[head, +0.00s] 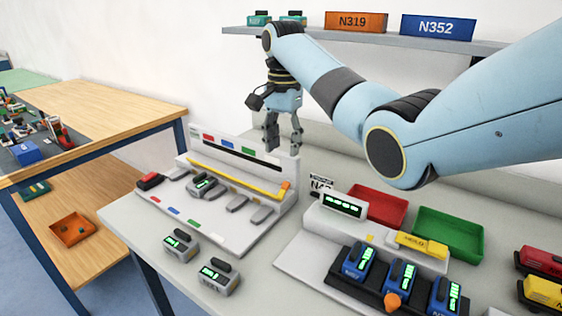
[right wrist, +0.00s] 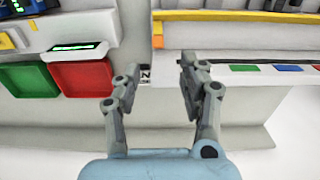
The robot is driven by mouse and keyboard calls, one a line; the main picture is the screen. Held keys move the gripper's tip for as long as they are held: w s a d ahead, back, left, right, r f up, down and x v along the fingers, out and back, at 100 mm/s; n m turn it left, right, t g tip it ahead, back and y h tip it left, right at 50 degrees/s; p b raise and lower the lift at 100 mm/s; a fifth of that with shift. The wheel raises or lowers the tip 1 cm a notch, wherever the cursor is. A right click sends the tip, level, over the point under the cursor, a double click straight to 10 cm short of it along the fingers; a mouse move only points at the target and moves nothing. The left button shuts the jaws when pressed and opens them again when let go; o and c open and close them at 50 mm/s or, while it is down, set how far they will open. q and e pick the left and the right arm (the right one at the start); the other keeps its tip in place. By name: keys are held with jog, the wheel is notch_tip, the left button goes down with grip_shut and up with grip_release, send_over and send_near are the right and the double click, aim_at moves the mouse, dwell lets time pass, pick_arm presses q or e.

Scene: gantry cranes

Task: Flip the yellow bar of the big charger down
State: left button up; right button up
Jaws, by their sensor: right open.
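The big charger (head: 228,225) is a wide white unit on the table, left of centre in the head view. Its yellow bar (head: 232,179) runs along the back of the slots, with an orange end piece (head: 286,187) at its right end. The bar (right wrist: 240,16) crosses the top right of the right wrist view. My right gripper (head: 283,146) is open and empty, pointing down above the charger's right back end. Its fingers (right wrist: 162,82) are apart from the bar. My left gripper is not in view.
Charger slots hold a grey device (head: 203,184) and a red one (head: 149,181). Two grey devices (head: 180,243) (head: 216,278) stand in front. A smaller charger (head: 340,290) with blue devices, a red tray (head: 379,206) and a green tray (head: 449,232) stand right. A shelf (head: 380,39) hangs above.

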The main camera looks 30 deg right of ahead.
aim_at(286, 184)
jog(key=shift+s+d+f, duration=0.1)
jog(key=shift+d+f, duration=0.15)
jog(key=shift+f, duration=0.2)
jog(key=shift+s+d+f, duration=0.1)
jog(key=shift+d+f, duration=0.15)
jog(key=shift+f, duration=0.2)
jog(key=f, duration=0.1)
jog(key=a+f, duration=0.1)
jog(key=shift+s+f, duration=0.1)
jog(key=shift+f, duration=0.3)
jog(key=f, duration=0.3)
jog(key=shift+d+f, duration=0.2)
jog(key=shift+f, duration=0.95)
jog(key=shift+w+f, duration=0.2)
jog(key=shift+d, duration=0.1)
jog(key=shift+c, duration=0.9)
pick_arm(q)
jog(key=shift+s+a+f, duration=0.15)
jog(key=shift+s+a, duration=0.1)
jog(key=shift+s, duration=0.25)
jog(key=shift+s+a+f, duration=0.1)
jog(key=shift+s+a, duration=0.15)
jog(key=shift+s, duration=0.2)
pick_arm(e)
grip_shut()
